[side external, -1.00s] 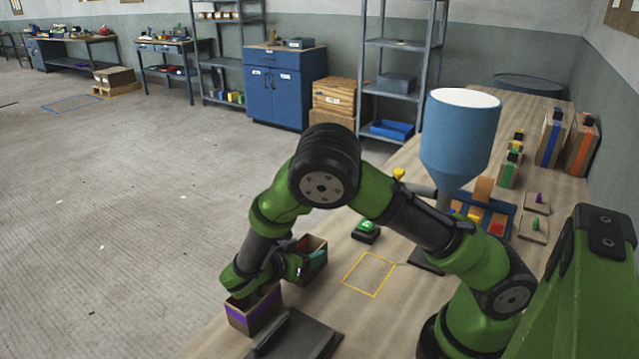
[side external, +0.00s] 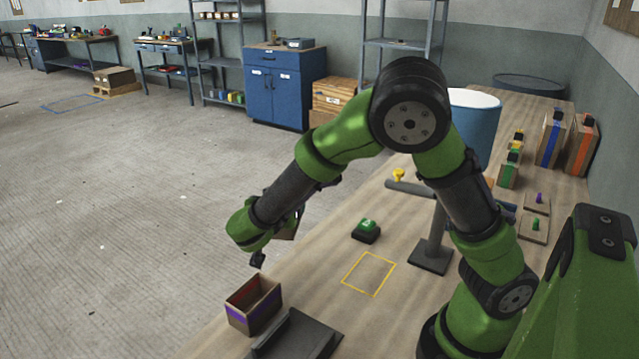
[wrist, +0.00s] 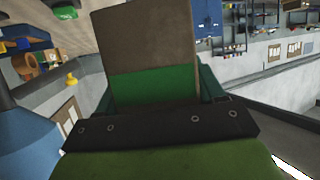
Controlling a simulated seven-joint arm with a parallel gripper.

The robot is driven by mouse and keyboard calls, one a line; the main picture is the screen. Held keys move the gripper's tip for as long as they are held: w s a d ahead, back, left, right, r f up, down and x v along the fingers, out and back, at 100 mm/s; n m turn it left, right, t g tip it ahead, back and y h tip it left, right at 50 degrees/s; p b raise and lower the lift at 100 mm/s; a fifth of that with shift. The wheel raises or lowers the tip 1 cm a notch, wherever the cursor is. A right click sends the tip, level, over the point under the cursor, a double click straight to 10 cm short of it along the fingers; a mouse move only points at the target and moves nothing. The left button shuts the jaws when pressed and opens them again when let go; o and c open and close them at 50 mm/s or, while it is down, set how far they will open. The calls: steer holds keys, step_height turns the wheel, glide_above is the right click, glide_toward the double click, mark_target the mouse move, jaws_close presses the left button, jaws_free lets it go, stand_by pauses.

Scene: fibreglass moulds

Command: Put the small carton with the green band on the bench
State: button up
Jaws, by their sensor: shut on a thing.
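A small brown carton with a green band (wrist: 153,42) fills the upper middle of the wrist view, held by my gripper (wrist: 160,88). In the side external view, my gripper (side external: 268,246) is raised over the bench's left edge. Only a small brown part of the carton (side external: 289,228) shows there, mostly hidden behind the gripper and wrist. The bench (side external: 335,245) is a long pale wood top. A yellow outlined square (side external: 369,274) on it is empty.
An open box with a purple band (side external: 254,304) stands at the bench's near left edge, beside a dark grey plate (side external: 298,338).

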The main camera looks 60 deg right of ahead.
steer(key=a+r+n+t+y, duration=0.3)
steer(key=r+n+t+y, duration=0.6)
steer(key=r, duration=0.8)
steer(key=s+f, duration=0.1)
steer(key=f, duration=0.3)
steer(key=f+n, duration=0.1)
steer(key=f, duration=0.3)
steer(key=s+f+n+g, duration=0.1)
steer(key=f, duration=0.4)
steer(key=shift+s+a+f+y, duration=0.1)
steer(key=shift+s+a+y, duration=0.15)
steer(key=shift+s+y, duration=0.1)
steer(key=s+d+f+m+g+h, duration=0.4)
steer(key=s+d+m+g+h, duration=0.2)
steer(key=s+m+g, duration=0.15)
steer(key=s+d+f+m+g+h, duration=0.4)
steer(key=s+d+m+g+h, duration=0.15)
steer(key=s+m, duration=0.2)
steer(key=shift+m+y, duration=0.3)
steer(key=shift+m, duration=0.1)
steer(key=shift+w+a+f, duration=0.1)
steer(key=shift+f, duration=3.35)
